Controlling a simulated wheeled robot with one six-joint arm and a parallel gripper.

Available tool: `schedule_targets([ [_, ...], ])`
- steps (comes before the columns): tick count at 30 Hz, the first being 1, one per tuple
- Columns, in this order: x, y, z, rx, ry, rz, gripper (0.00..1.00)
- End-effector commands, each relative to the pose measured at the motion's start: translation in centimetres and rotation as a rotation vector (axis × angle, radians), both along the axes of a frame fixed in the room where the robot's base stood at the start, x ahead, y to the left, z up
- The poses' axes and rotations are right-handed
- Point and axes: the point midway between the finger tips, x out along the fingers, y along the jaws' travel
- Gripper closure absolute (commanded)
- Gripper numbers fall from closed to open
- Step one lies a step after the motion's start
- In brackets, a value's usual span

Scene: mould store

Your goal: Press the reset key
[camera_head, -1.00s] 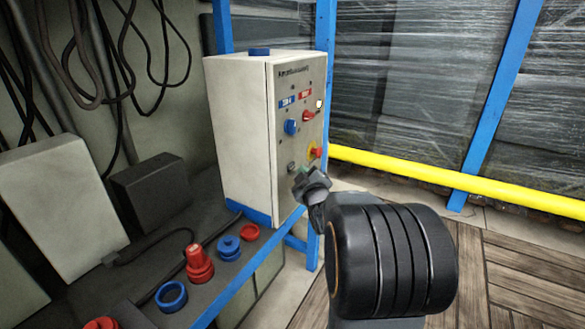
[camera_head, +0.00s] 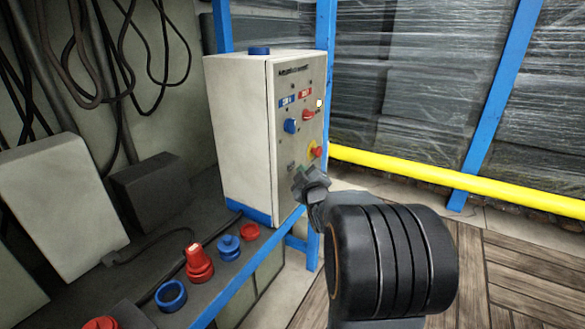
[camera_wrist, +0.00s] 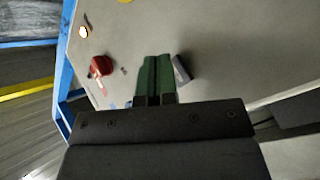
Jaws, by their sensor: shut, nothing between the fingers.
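A pale control box (camera_head: 238,140) stands on the bench, its switch panel facing right. The panel carries a blue knob (camera_head: 291,126), a red knob (camera_head: 308,115), a lit lamp (camera_head: 319,104) and a red button on yellow (camera_head: 316,152). A small grey fitting (camera_head: 291,166) sits low on the panel; I cannot tell whether it is the reset key. My gripper (camera_head: 298,184) is shut and empty, close to the lower panel. In the wrist view its green fingers (camera_wrist: 155,78) are together, between a red control (camera_wrist: 101,66) and a grey block (camera_wrist: 181,70). Contact cannot be told.
Blue and red round parts, including a blue ring (camera_head: 171,296) and a red stepped piece (camera_head: 199,265), lie on the bench left of my arm. A yellow rail (camera_head: 450,180) and blue posts stand behind. The wooden floor at right looks clear.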

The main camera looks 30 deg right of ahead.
Motion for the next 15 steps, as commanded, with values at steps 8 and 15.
schedule_targets([
  [8, 0.53, 0.29, -0.01, 0.000, -0.001, 0.000, 1.00],
  [15, 0.53, 0.28, 0.01, 0.000, 0.000, 0.000, 1.00],
])
